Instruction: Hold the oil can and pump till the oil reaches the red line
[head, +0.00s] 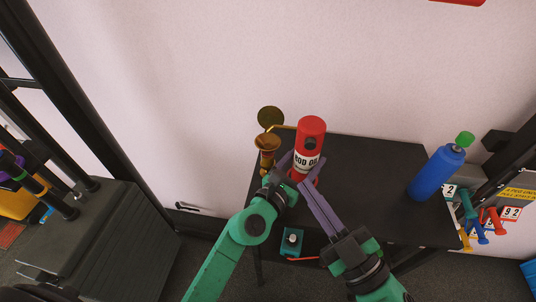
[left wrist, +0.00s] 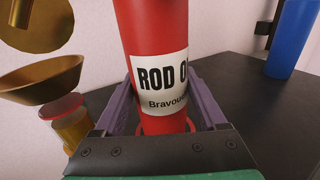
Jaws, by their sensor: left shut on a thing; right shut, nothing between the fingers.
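The oil can, a red cylinder with a white "ROD O…" label (head: 311,129), is upright near the table's back left. It also fills the middle of the left wrist view (left wrist: 155,30). My left gripper (head: 300,170) is shut on the can, with a purple finger on each side. Whether the can's base touches the table is unclear. My right gripper (head: 304,184) is shut and empty, its purple fingertips close to the can's lower front. Left of the can is a brass funnel (left wrist: 40,82) above a yellowish cylinder (left wrist: 76,130) with a reddish band on top.
The black table (head: 390,180) has free room right of the can. A blue bottle with a green cap (head: 436,172) stands near its right end. A brass disc (head: 271,117) is behind the funnel. A teal box (head: 292,243) sits below the table's front.

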